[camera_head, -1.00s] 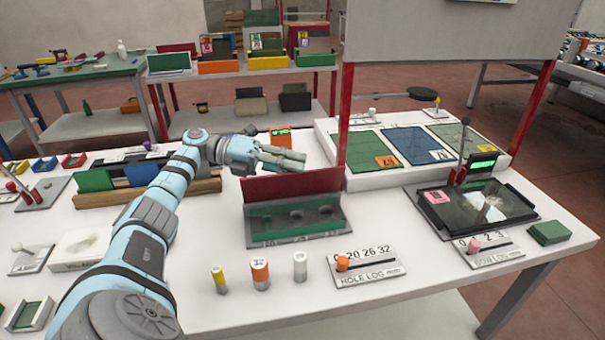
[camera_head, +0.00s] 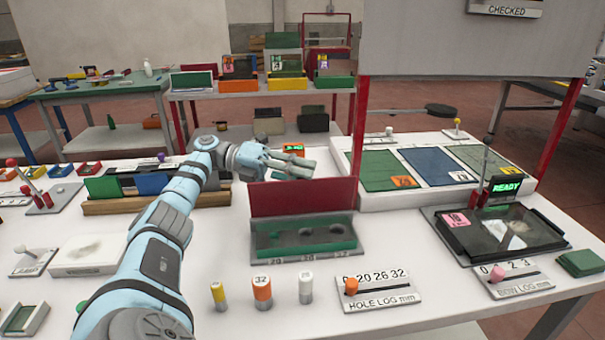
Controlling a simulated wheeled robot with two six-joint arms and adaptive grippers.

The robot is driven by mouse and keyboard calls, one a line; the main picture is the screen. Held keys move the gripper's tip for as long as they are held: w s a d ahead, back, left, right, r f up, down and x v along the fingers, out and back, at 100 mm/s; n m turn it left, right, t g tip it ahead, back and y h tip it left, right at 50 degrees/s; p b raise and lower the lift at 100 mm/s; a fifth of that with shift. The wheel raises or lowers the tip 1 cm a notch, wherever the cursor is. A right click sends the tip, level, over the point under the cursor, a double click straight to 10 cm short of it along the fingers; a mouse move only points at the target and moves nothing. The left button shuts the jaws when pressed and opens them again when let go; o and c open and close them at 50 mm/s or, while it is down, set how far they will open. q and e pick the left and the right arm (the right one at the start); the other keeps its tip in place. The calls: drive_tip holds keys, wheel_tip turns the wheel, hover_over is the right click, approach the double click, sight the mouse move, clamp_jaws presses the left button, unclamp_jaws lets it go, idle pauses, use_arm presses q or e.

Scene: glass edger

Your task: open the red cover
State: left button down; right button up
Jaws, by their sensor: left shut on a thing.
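The red cover (camera_head: 304,197) stands raised along the back edge of the grey box (camera_head: 307,255), its wide face toward me. The box below it is open at the top and shows a green inside with round holes and the numbers 20, 26 and 32 on its front. My left gripper (camera_head: 303,168) is at the cover's top edge, reaching over from behind and left. It is shut, with the cover the only thing at its fingers; the exact contact is hard to see. My right gripper is not in view.
Yellow (camera_head: 218,295), orange (camera_head: 262,291) and white (camera_head: 306,287) cylinders stand in front of the box. The hole log slider plate (camera_head: 385,300) lies to their right. A red post (camera_head: 360,125) rises just right of the cover. A rack of panels (camera_head: 140,203) stands left.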

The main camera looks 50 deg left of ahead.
use_arm(q)
drive_tip(key=shift+f, duration=0.45)
idle(0.3)
drive_tip(key=c, duration=1.5)
unclamp_jaws()
drive_tip(key=shift+a, duration=0.1)
drive_tip(key=shift+o, duration=0.2)
drive_tip(key=shift+w+a+f, duration=0.1)
drive_tip(key=shift+w+a, duration=0.1)
